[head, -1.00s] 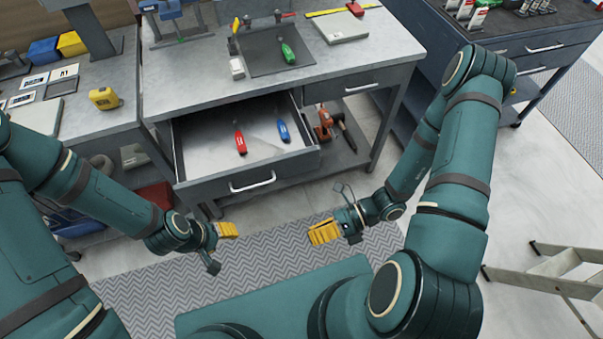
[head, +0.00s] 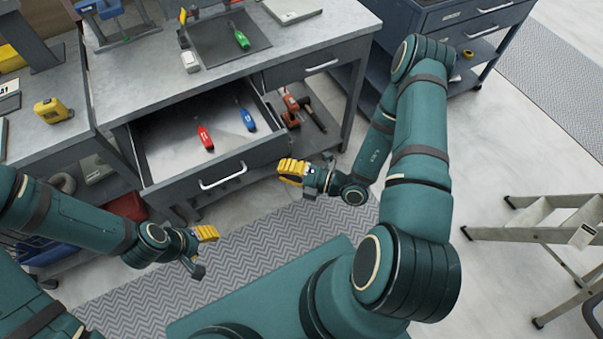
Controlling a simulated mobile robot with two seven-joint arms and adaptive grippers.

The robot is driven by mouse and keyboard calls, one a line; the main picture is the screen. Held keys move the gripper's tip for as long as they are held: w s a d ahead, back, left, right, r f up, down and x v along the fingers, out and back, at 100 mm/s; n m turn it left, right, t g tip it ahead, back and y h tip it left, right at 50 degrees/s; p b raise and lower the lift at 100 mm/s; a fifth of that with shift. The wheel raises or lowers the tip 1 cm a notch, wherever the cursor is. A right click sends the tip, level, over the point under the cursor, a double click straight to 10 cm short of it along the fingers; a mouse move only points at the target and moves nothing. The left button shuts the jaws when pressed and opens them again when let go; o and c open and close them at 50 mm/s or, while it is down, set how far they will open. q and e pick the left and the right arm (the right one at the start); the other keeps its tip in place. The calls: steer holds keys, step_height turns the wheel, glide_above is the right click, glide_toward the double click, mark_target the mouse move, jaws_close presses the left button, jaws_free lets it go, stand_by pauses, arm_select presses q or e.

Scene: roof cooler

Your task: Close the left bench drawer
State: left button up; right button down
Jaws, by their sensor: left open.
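The left bench drawer (head: 172,158) is pulled out from the grey workbench. Its front panel has a pale bar handle (head: 222,176). A red-handled tool (head: 205,138) and a blue-handled tool (head: 248,120) lie inside it. My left gripper (head: 203,251) is open and empty, below and in front of the drawer front in the picture, apart from it. My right gripper (head: 291,172) is just in front of the drawer's right front corner, to the right of the handle. Its yellow pads show, but whether its fingers are apart is unclear, and so is any contact.
A shut drawer (head: 318,66) sits at the right of the bench. An orange drill (head: 290,105) lies on the shelf below. A green-handled tool (head: 241,40) lies on the bench top. A stepladder (head: 545,230) stands at the right. Floor between bench and ladder is clear.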

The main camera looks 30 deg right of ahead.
mark_target(261, 154)
steer(key=w, duration=0.2)
steer(key=w+a, duration=0.1)
steer(key=shift+w, duration=0.35)
arm_select(q)
steer(key=shift+w+f+b, duration=0.1)
steer(key=shift+f+b, duration=0.25)
steer(key=shift+f, duration=0.1)
arm_select(e)
steer(key=shift+w, duration=0.7)
steer(key=shift+w, duration=0.1)
